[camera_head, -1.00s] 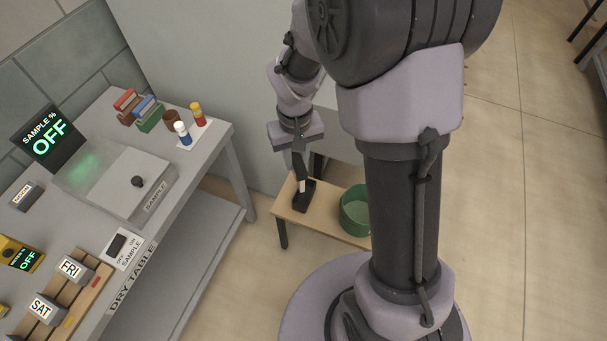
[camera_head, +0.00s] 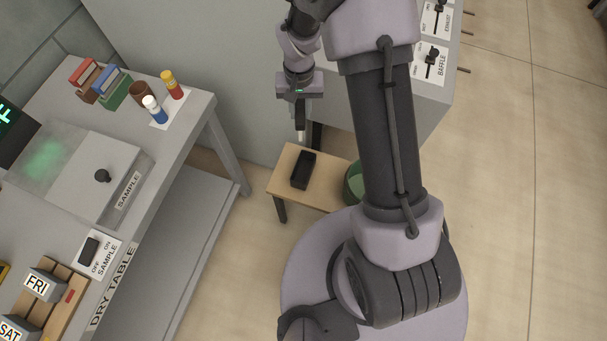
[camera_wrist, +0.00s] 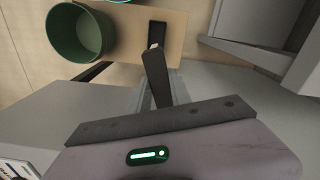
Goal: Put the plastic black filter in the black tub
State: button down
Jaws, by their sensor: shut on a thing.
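The black tub (camera_head: 304,168) is a small open oblong box on the low wooden stool. It also shows, partly covered, at the top of the wrist view (camera_wrist: 157,28). My gripper (camera_head: 299,112) is above and slightly behind the tub, pointing down. It is shut on a long dark piece with a pale end, which looks like the black filter (camera_wrist: 155,80). In the wrist view the filter's far end overlaps the tub's near end, but in the head view it hangs apart from the tub. The grip itself is hard to make out.
A green bucket (camera_head: 353,184) stands on the stool (camera_head: 282,183), right of the tub and partly behind my arm. The grey dry table (camera_head: 205,105) is on the left, with bottles and small boxes. A pale cabinet (camera_head: 440,95) with sliders stands right of my arm.

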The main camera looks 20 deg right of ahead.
jog(key=s+f+m+b, duration=0.1)
jog(key=f, duration=0.7)
jog(key=s+f+m+b, duration=0.1)
jog(key=f+b, duration=0.1)
jog(key=f, duration=0.7)
jog(key=s+f+m+b, duration=0.1)
jog(key=f+m, duration=0.1)
jog(key=f, duration=0.7)
jog(key=shift+f+b, duration=0.2)
jog(key=shift+b, duration=0.25)
jog(key=c, duration=1.2)
grip_release()
jog(key=shift+o, duration=0.2)
jog(key=shift+r, duration=0.1)
